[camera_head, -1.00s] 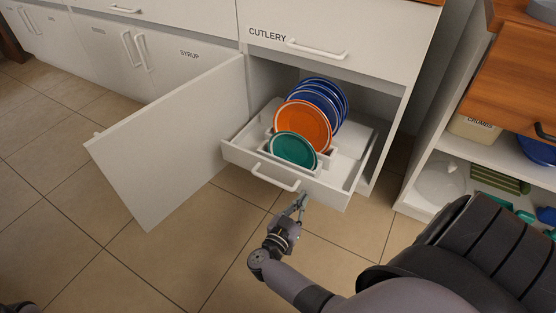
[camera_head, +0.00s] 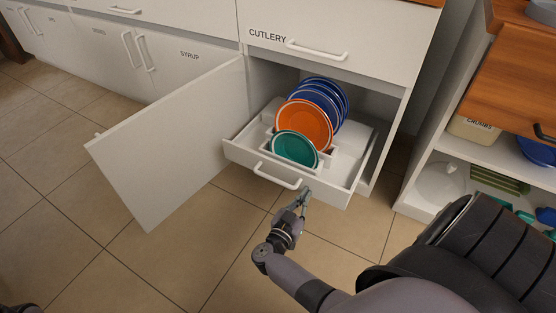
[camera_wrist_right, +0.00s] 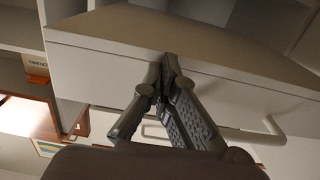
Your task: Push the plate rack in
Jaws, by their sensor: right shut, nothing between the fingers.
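The plate rack is a white pull-out drawer (camera_head: 240,155) that stands out of the open lower cabinet. It holds upright plates: a teal plate (camera_head: 295,149) in front, an orange plate (camera_head: 304,124) behind it, and several blue plates (camera_head: 335,92) at the back. Its front has a white handle (camera_head: 276,178), which also shows in the right wrist view (camera_wrist_right: 250,136). My right gripper (camera_head: 306,193) is shut and empty, at the drawer front to the right of the handle. In the right wrist view its fingertips (camera_wrist_right: 168,60) are at the drawer front; contact is hard to tell.
The cabinet door (camera_head: 170,140) stands wide open to the left of the drawer. A closed drawer labelled cutlery (camera_head: 330,35) is above. An open shelf (camera_head: 470,150) with several items stands at the right. The tiled floor (camera_head: 150,265) in front is clear.

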